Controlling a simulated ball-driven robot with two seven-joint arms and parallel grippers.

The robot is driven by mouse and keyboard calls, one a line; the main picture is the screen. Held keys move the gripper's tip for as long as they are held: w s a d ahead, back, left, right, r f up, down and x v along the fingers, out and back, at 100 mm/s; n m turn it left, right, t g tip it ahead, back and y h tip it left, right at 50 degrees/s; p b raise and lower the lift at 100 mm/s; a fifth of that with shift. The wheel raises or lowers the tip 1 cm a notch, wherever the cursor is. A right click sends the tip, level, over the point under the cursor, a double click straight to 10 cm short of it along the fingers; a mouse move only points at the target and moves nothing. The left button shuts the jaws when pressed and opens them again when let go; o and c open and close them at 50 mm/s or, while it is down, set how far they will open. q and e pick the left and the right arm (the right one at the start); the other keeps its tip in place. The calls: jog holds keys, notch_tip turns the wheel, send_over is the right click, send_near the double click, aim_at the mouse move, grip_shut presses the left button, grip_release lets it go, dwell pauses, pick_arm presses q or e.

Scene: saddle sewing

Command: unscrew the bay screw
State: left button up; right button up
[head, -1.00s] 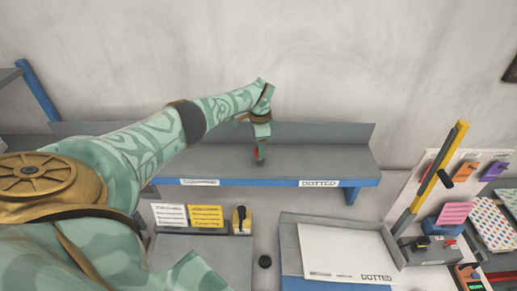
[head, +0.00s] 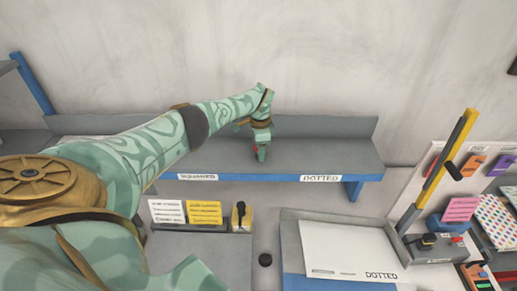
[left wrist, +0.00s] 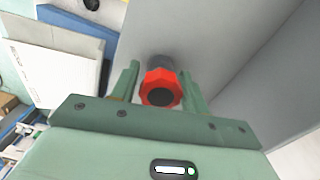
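The bay screw (left wrist: 160,88) is a red faceted knob with a dark centre, on a dark round stem. It sits at the grey shelf in the head view, where only a bit of red (head: 255,149) shows beside my fingers. My left gripper (left wrist: 160,90) reaches down over it from above. Its two green fingers lie on either side of the knob, and their inner faces appear to touch it. In the head view the left gripper (head: 262,152) is over the middle of the shelf. My right gripper is in neither view.
The grey shelf (head: 325,155) has a blue front edge with labels, one reading DOTTED. Below it are white and yellow cards (head: 205,213), a black round knob (head: 265,260) and a tray (head: 290,235) with a DOTTED sheet. A yellow-and-black lever (head: 450,155) stands at right.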

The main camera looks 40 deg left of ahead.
pick_arm(q)
jog(key=c, duration=0.6)
jog(key=shift+r+n+p, duration=0.1)
jog(key=shift+n+p, duration=0.3)
jog(key=shift+n, duration=1.3)
jog(key=shift+n+p, duration=0.6)
jog(key=shift+n, duration=1.1)
